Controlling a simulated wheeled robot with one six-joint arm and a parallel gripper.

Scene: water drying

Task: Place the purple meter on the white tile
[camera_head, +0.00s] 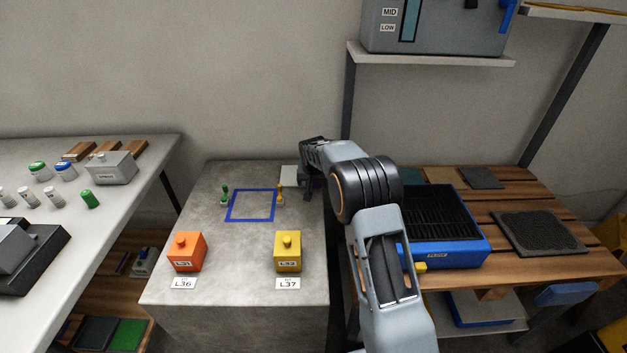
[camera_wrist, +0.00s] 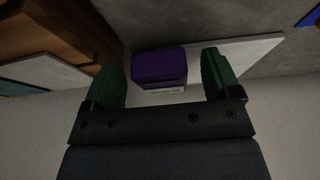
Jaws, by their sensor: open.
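The purple meter (camera_wrist: 158,66) is a small box with a purple top and a pale lower front, seen in the wrist view. It sits between my gripper's green fingers, with a narrow gap on each side. My gripper (camera_wrist: 160,80) is open. The white tile (camera_wrist: 240,52) shows beside and around the meter, which appears to rest on it near the tile's left edge; exact contact underneath is hidden. In the head view the tile (camera_head: 289,176) lies at the back right of the grey block, partly covered by my gripper.
Orange (camera_head: 187,252) and yellow (camera_head: 288,252) boxes stand in front. A blue tray (camera_head: 470,253) is on the wooden table at right.

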